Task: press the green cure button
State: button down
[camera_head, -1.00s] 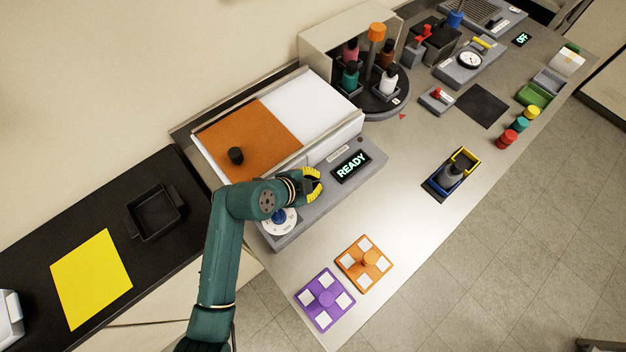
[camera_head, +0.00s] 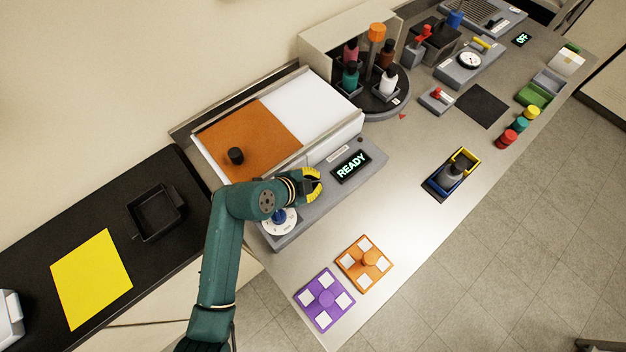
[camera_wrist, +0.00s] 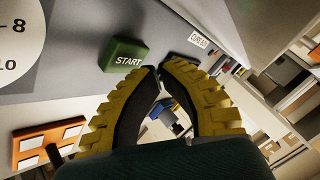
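A green block-shaped button (camera_wrist: 123,54) marked START sits on the grey panel front in the wrist view. In the head view my gripper and arm hide it. My gripper (camera_head: 316,184) is over the panel of the machine, just left of the lit READY display (camera_head: 351,167). In the wrist view the yellow-padded fingers (camera_wrist: 158,69) come together at their tips with nothing held between them. The tips appear just to the lower right of the green button; I cannot tell whether they touch it.
A white dial with a blue knob (camera_head: 280,217) is beside my wrist on the same panel. Orange (camera_head: 364,264) and purple (camera_head: 325,299) plates lie on the bench in front. A small white label (camera_wrist: 199,40) is right of the button. The bench right of the panel is largely clear.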

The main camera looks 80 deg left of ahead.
jog(key=shift+f, duration=0.1)
jog(key=shift+d+f, duration=0.1)
jog(key=shift+f, duration=0.35)
jog(key=shift+s+d+f+b, duration=0.1)
jog(key=shift+d+f+b, duration=0.1)
jog(key=shift+f+b, duration=0.35)
jog(key=shift+s+d+f+b, duration=0.15)
jog(key=shift+f+b, duration=0.15)
jog(key=shift+f, duration=0.35)
dwell(0.5)
jog(key=shift+r, duration=0.25)
jog(key=shift+p, duration=0.3)
jog(key=r+p, duration=0.1)
jog(key=r, duration=0.1)
jog(key=r+p, duration=0.3)
jog(key=r, duration=0.1)
jog(key=shift+w+a, duration=0.15)
jog(key=shift+a, duration=0.1)
jog(key=shift+r, duration=0.1)
dwell(0.3)
